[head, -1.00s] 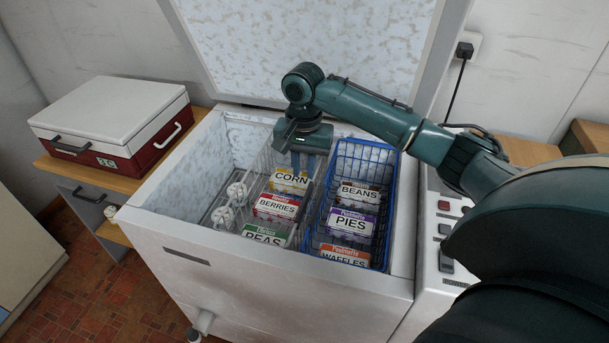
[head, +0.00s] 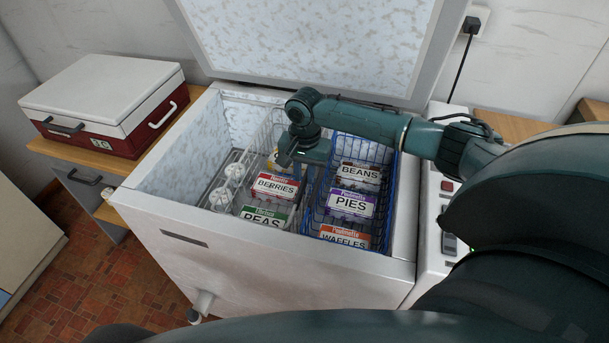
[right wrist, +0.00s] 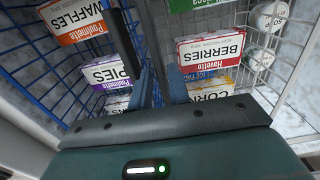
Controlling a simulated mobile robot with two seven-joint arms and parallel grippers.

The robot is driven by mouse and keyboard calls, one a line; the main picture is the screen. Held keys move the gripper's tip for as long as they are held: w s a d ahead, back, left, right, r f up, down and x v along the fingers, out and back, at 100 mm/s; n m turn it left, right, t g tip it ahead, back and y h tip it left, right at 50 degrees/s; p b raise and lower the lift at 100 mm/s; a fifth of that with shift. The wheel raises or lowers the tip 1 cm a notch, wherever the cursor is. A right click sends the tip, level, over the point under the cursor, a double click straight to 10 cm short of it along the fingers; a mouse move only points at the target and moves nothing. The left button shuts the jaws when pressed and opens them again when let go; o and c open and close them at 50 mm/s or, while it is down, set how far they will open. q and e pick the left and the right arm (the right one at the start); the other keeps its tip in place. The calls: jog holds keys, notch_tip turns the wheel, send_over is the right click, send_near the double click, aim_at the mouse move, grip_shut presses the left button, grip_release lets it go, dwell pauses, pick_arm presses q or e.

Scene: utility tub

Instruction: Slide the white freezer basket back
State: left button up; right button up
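The white wire freezer basket (head: 268,132) stands inside the open chest freezer, left of the blue basket (head: 392,190). It holds a berries box (head: 275,187), a peas box (head: 264,217) and a corn box, which my right gripper mostly hides in the head view. My right gripper (head: 306,178) points down at the white basket's right side, close to the blue basket. In the right wrist view its two fingers (right wrist: 160,78) stand a little apart, between the two baskets' boxes. Whether the basket's rim lies between them I cannot tell. My left gripper is not in view.
The blue basket holds beans (head: 360,174), pies (head: 350,202) and waffles (head: 344,237) boxes. White round items (head: 228,185) sit on a rack at the freezer's left. The raised lid (head: 310,45) stands behind. A red-and-white cooler (head: 105,105) sits on the left counter.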

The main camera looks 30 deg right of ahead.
jog(key=shift+f, duration=0.45)
grip_shut()
